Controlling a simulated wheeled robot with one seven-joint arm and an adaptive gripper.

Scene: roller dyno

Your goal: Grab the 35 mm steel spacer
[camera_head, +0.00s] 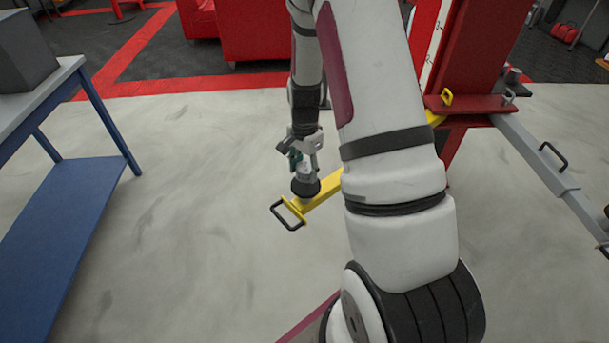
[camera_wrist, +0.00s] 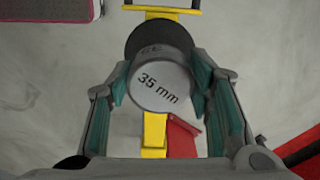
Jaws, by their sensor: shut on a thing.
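The 35 mm steel spacer (camera_wrist: 160,87) is a grey metal cylinder with "35 mm" marked on its top face. In the wrist view it sits between the teal finger pads of my gripper (camera_wrist: 161,92), which is shut on it. In the head view my gripper (camera_head: 306,165) points down over the end of a yellow lift arm (camera_head: 321,190). The spacer (camera_head: 306,178) is small there, just above a round black pad (camera_head: 305,188) on that arm. I cannot tell whether the spacer touches the pad.
A red lift post (camera_head: 475,60) stands at the right, with a grey arm (camera_head: 540,160) reaching out from it. A blue-legged table (camera_head: 62,80) with a lower shelf is at the left. A black handle (camera_head: 284,217) sticks out at the yellow arm's end. The floor between is clear.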

